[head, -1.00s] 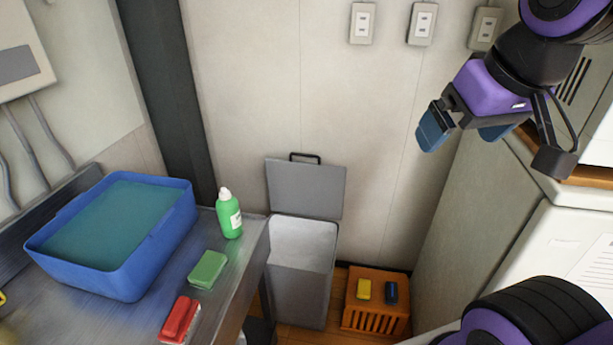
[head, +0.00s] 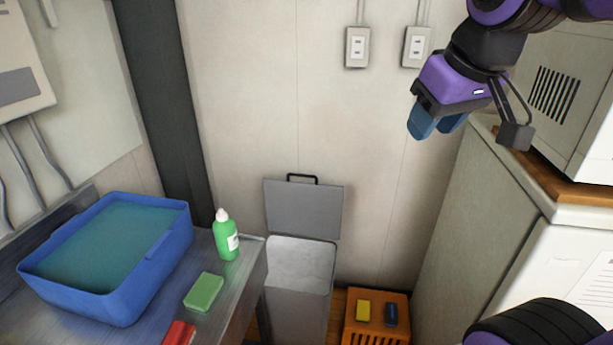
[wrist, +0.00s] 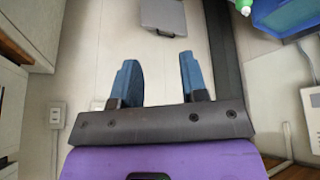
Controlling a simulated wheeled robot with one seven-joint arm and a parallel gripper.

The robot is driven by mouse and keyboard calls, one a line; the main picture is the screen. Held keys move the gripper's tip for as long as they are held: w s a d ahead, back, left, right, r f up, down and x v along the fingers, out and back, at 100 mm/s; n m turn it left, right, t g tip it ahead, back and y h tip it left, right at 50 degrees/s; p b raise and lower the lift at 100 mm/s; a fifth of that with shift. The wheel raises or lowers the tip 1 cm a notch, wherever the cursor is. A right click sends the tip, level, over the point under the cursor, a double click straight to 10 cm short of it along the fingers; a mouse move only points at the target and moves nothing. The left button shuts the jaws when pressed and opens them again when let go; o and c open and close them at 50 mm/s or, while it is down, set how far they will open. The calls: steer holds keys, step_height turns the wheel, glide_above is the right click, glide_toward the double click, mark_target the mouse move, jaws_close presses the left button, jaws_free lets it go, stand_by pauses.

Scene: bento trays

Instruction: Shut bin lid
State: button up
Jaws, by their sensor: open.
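The grey bin (head: 298,292) stands on the floor against the back wall, right of the metal counter. Its lid (head: 303,209) is raised upright behind the opening, with a black handle (head: 302,178) on its top edge. The bin's inside looks light and empty. My gripper (head: 435,128) is open and empty, up in the air to the right of the lid and well above it. In the wrist view, my gripper's blue fingers (wrist: 158,78) are spread apart with nothing between them. The grey lid (wrist: 163,14) shows beyond them at the top.
The counter (head: 240,275) at left holds a blue water-filled tub (head: 150,262), a green bottle (head: 227,240), a green sponge (head: 204,291) and a red brush (head: 179,334). An orange crate (head: 375,338) stands right of the bin. A grey cabinet (head: 470,230) bounds the right side.

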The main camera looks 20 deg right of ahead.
steer(key=w+r+n, duration=0.2)
steer(key=w, duration=0.8)
steer(key=n+y, duration=0.3)
steer(key=n, duration=0.7)
glide_above(307, 176)
steer(key=s+d, duration=0.3)
steer(key=s, duration=0.1)
step_height(307, 176, down, 37)
steer(key=shift+g, duration=0.5)
steer(key=x, duration=1.1)
steer(key=shift+w+a+f, duration=0.1)
steer(key=shift+w+f, duration=0.05)
steer(key=shift+f, duration=0.05)
steer(key=shift+c, duration=0.2)
jaws_close()
